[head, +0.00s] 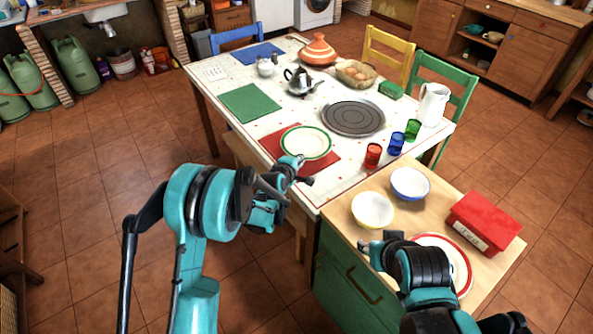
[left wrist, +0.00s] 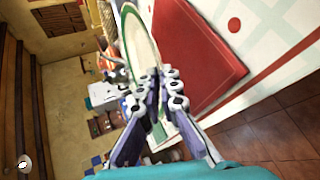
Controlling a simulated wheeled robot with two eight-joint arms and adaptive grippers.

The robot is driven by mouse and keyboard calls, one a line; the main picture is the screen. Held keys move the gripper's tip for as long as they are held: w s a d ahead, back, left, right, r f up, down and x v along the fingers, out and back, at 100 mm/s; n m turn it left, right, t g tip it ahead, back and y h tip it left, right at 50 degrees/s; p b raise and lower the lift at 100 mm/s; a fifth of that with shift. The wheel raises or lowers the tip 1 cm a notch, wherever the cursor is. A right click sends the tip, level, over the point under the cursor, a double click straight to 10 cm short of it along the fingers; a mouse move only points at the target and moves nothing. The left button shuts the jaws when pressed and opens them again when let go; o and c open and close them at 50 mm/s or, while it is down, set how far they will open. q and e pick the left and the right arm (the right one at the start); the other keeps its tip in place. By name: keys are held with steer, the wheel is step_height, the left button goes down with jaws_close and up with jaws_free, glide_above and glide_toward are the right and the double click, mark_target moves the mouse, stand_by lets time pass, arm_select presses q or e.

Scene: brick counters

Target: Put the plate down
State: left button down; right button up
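A white plate with a green rim (head: 307,142) is over the red placemat (head: 329,168) at the near edge of the white table. It also shows edge-on in the left wrist view (left wrist: 143,42), beside the red placemat (left wrist: 205,60). My left gripper (head: 299,165) is at the plate's near rim. In the left wrist view its fingers (left wrist: 158,85) are closed together on the rim. I cannot tell whether the plate touches the mat. My right gripper (head: 370,248) is above the wooden counter near a red-rimmed plate (head: 461,264); its finger opening is unclear.
Red, blue and green glasses (head: 373,155) and a dark round mat (head: 353,118) are right of the plate. A green placemat (head: 250,103) lies to its left. Bowls (head: 373,210) and a red box (head: 484,222) stand on the near wooden counter (head: 345,190).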

arm_select(q)
steer(key=shift+w+a+f, duration=0.35)
steer(key=shift+a+f, duration=0.1)
steer(key=shift+a, duration=0.15)
step_height(320, 180, down, 4)
steer(key=shift+f+b, duration=0.1)
steer(key=shift+b, duration=1.15)
steer(key=shift+r, duration=0.2)
steer(key=shift+f, duration=0.15)
steer(key=c, duration=2)
jaws_free()
